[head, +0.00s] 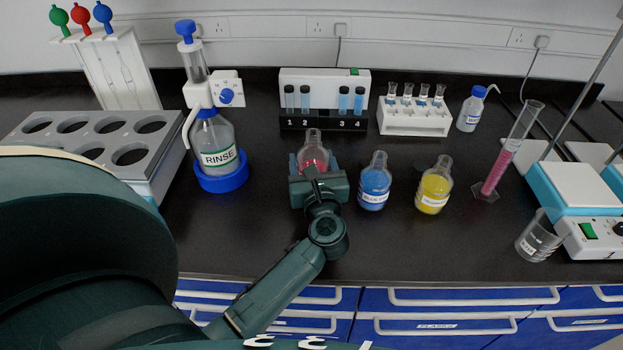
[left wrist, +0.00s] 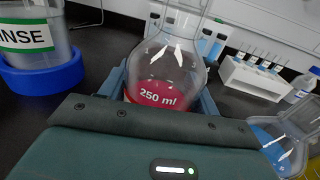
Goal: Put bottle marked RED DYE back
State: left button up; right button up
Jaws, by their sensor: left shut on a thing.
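The bottle of red liquid (head: 313,152) is a clear round flask with a narrow neck. My left gripper (head: 316,172) is shut around its body and hides its lower part in the head view. In the left wrist view the bottle (left wrist: 168,72) stands upright between the fingers, with "250 ml" printed on the side facing me. No RED DYE label shows. I cannot tell whether its base touches the counter. The blue dye bottle (head: 374,186) and the yellow dye bottle (head: 434,189) stand upright to its right. My right gripper is not in view.
The RINSE bottle (head: 214,145) stands left in a blue ring. A numbered vial rack (head: 324,124) and a white vial rack (head: 412,122) stand behind. A grey rack with round holes (head: 100,145) is far left. A pink-filled cylinder (head: 508,155) and beaker (head: 538,240) are right.

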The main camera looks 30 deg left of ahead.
pick_arm(q)
jog(key=shift+f, duration=2)
jog(key=shift+f, duration=0.1)
jog(key=shift+f+b, duration=0.2)
jog(key=shift+b, duration=0.25)
jog(key=o, duration=1.3)
jog(key=shift+r, duration=0.1)
